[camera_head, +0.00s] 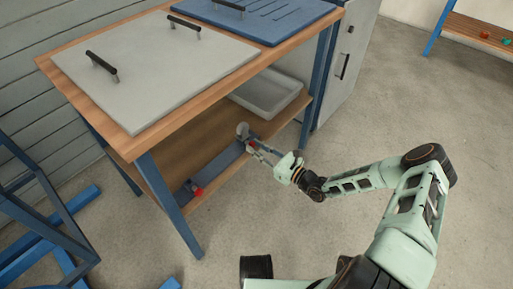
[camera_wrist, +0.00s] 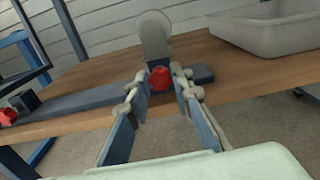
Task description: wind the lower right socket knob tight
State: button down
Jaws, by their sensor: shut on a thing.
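The right red knob (camera_head: 252,144) sits at the right part of a grey-blue bar (camera_head: 217,164) on the bench's lower shelf. In the wrist view this red knob (camera_wrist: 160,77) shows between the fingertips of my gripper (camera_wrist: 162,88). My gripper also shows in the head view (camera_head: 258,148), reaching in from the right, shut on the knob. The fingers hide the knob's sides. An upright grey round plate (camera_wrist: 153,36) stands just behind the knob. A second red knob (camera_wrist: 8,116) is at the left end of the bar, apart from my gripper.
A pale grey tray (camera_head: 268,97) stands on the shelf (camera_head: 165,152) to the right. The bench top overhangs, with a grey lid (camera_head: 150,60) and a blue lid (camera_head: 262,18). A blue front leg (camera_head: 170,205) stands left. The floor in front is clear.

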jog(key=n+p, duration=0.3)
jog(key=shift+s+r+n, duration=0.1)
jog(key=shift+n, duration=0.3)
jog(key=shift+n+p, duration=1.25)
jog(key=shift+n, duration=0.95)
jog(key=shift+f, duration=0.2)
jog(key=c, duration=1.7)
grip_release()
jog(key=shift+v, duration=4)
